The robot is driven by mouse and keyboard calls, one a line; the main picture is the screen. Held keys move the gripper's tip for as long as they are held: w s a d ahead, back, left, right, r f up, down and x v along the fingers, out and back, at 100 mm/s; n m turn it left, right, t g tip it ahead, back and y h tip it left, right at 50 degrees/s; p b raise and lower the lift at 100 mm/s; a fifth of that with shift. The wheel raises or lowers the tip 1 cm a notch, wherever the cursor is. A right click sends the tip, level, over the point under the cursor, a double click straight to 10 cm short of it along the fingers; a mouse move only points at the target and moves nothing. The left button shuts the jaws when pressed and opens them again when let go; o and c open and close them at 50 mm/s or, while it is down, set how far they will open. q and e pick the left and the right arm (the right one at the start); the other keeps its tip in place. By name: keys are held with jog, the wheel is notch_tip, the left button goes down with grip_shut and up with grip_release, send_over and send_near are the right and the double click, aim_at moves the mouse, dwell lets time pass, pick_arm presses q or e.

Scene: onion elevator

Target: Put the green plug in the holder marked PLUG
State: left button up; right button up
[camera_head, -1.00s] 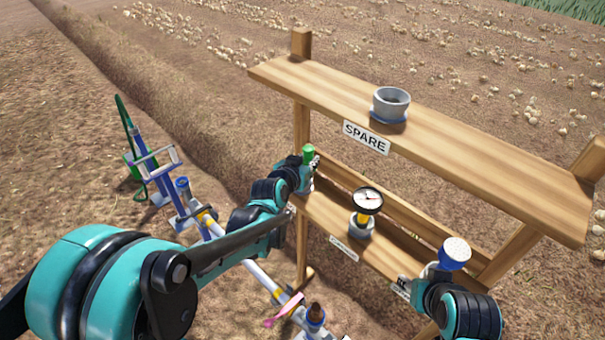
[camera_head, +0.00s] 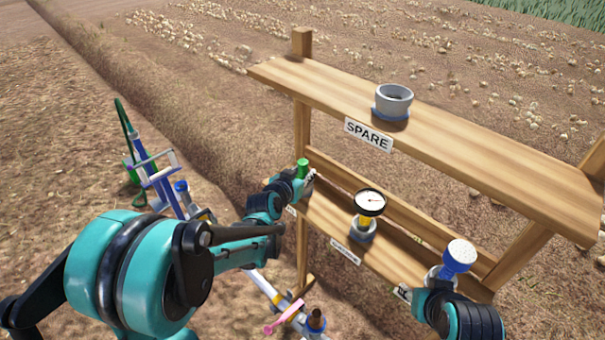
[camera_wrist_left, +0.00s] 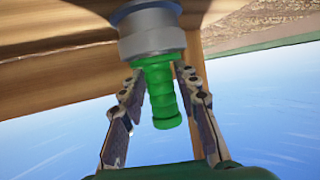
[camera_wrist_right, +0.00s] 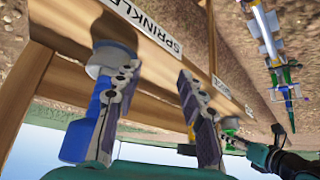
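The green plug (camera_head: 302,168) stands at the left end of the lower shelf. In the left wrist view the picture is upside down, and the plug (camera_wrist_left: 160,92) sits in a round grey holder (camera_wrist_left: 150,38). My left gripper (camera_wrist_left: 165,115) has its fingers spread on either side of the plug, with gaps visible. In the head view my left gripper (camera_head: 300,183) is beside the plug, and the label below is mostly hidden. My right gripper (camera_wrist_right: 150,105) is open near the blue sprinkler (camera_wrist_right: 85,125), with one finger overlapping it in view.
A gauge (camera_head: 369,203) stands in the middle holder of the lower shelf. An empty grey holder (camera_head: 392,102) stands on the upper shelf (camera_head: 470,130) above the SPARE label (camera_head: 368,134). A pipe with a pink-handled piece (camera_head: 284,318) lies on the ground in front.

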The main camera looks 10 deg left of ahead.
pick_arm(q)
jog(key=shift+r, duration=0.1)
jog(key=shift+r+p, duration=0.2)
jog(key=shift+p, duration=0.1)
jog(key=s+a+r+n+g+y+p, duration=0.1)
jog(key=s+a+g, duration=0.1)
jog(key=s, duration=1.3)
jog(key=s+a+r+n+g+y+p, duration=0.1)
jog(key=s+g, duration=0.3)
jog(key=s, duration=1.2)
jog(key=shift+s+a+y+p, duration=0.15)
jog(key=shift+a+y+p, duration=0.15)
jog(key=shift+a, duration=0.35)
